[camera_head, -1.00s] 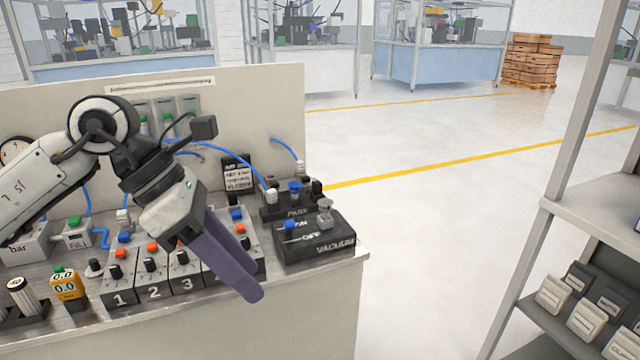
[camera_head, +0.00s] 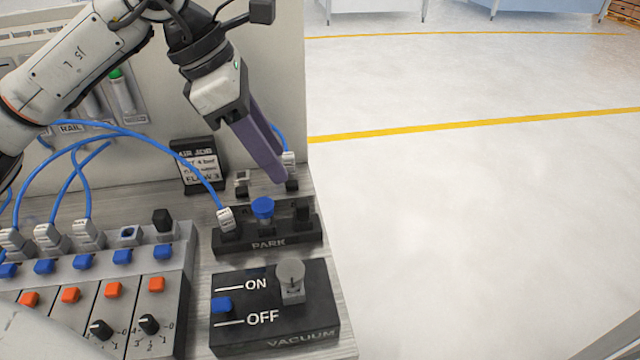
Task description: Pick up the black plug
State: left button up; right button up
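A small black plug-like cap (camera_head: 163,220) stands upright on the right end of the grey valve block. Another black piece (camera_head: 304,211) sits at the right end of the black PARK block (camera_head: 265,243); I cannot tell which one is the task's plug. A blue cap (camera_head: 263,208) stands in the PARK block's middle. My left gripper (camera_head: 279,176) points down and right, its purple fingertips above or behind the PARK block's right end. I see nothing held. My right gripper is not visible.
A white hose connector (camera_head: 228,219) stands at the PARK block's left, with a blue hose arching from it. A black VACUUM box (camera_head: 275,308) with a grey knob lies in front. A small sign (camera_head: 199,166) stands behind. Right of the bench is open floor.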

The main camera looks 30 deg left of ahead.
aim_at(301, 202)
pick_arm(q)
jog(key=x, duration=0.5)
jog(key=s+x, duration=0.1)
jog(key=x, duration=0.2)
jog(key=shift+s+d+f+p, duration=0.1)
jog(key=shift+d+p, duration=0.2)
jog(key=shift+d, duration=0.1)
jog(key=shift+d+f, duration=0.1)
jog(key=shift+f, duration=0.25)
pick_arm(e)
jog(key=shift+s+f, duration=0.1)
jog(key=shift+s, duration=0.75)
pick_arm(q)
jog(key=shift+c, duration=0.5)
grip_shut()
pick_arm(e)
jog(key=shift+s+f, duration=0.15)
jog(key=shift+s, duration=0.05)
